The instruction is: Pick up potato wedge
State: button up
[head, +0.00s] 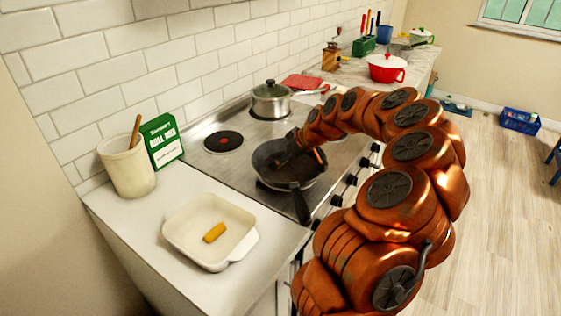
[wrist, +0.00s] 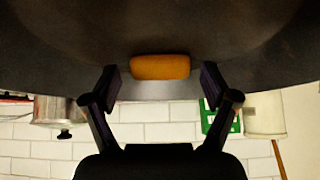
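An orange-brown potato wedge (wrist: 160,67) lies in the dark frying pan (head: 268,158), and the pan fills the top of the wrist view (wrist: 60,45). My gripper (wrist: 160,80) is open, with one finger on each side of the wedge and a gap on both sides. I cannot tell how far the fingertips are above the pan. In the head view my gripper (head: 296,148) reaches down into the pan, and the arm hides part of it. Another yellow-orange wedge (head: 214,232) lies in the white baking dish (head: 185,238) on the left counter.
A lidded steel pot (head: 271,100) stands on the back of the stove (head: 225,165). A green box (head: 162,141) and a cream crock (head: 127,168) stand by the tiled wall. A red pot (head: 387,68) is on the far counter.

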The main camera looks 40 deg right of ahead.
jog(key=c, duration=0.7)
